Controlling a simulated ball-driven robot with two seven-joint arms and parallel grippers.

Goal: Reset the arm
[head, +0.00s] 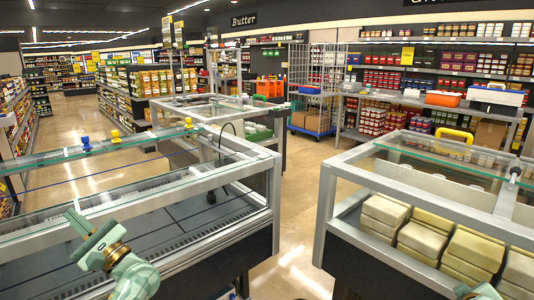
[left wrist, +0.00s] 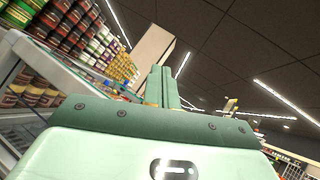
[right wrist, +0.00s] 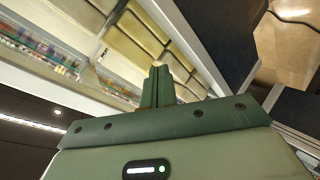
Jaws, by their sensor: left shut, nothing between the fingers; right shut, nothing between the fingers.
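My left gripper (head: 76,218) is raised at the lower left of the head view, in front of the glass-topped display case. Its two green fingers (left wrist: 160,86) are together in the left wrist view, with nothing between them; ceiling and shelves lie beyond. My right gripper's fingers (right wrist: 158,84) are also together and empty in the right wrist view, with the pale packages of a case beyond. In the head view only a small green part of my right arm (head: 480,291) shows at the bottom right edge. No vacuum pump can be made out.
The right case (head: 338,207) holds stacked pale packages (head: 428,238). A floor aisle (head: 297,215) runs between them. A wire cage trolley (head: 313,124) and stocked shelves stand farther back.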

